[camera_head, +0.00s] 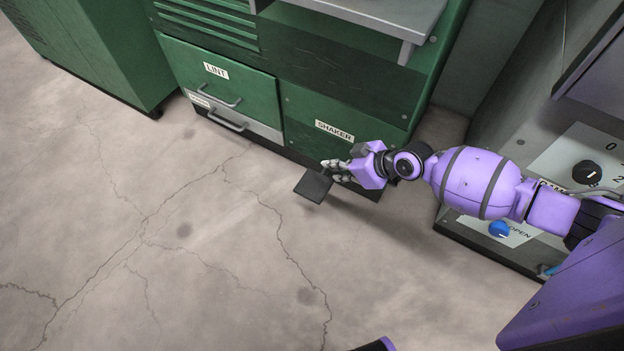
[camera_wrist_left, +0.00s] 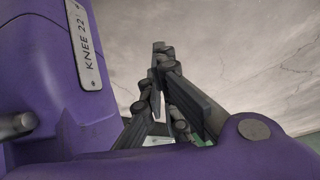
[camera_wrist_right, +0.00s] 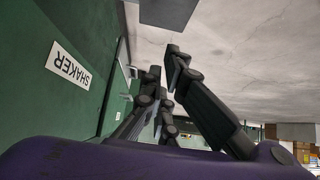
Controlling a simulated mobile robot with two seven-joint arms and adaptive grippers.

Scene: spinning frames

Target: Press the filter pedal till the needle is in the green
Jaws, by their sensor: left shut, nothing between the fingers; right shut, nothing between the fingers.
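A dark flat pedal (camera_head: 313,186) sticks out low at the foot of the green machine, below the panel with the SHAKER label (camera_head: 334,131). It also shows at the top edge of the right wrist view (camera_wrist_right: 168,12). My right gripper (camera_head: 336,171) is shut and empty. No needle or gauge is in view.
A LINT drawer (camera_head: 220,85) with handles is left of the SHAKER panel. A grey shelf (camera_head: 390,18) juts out above. At right, a grey cabinet has a black dial (camera_head: 587,172) and a blue knob (camera_head: 499,229). The cracked floor (camera_head: 200,260) in front is clear.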

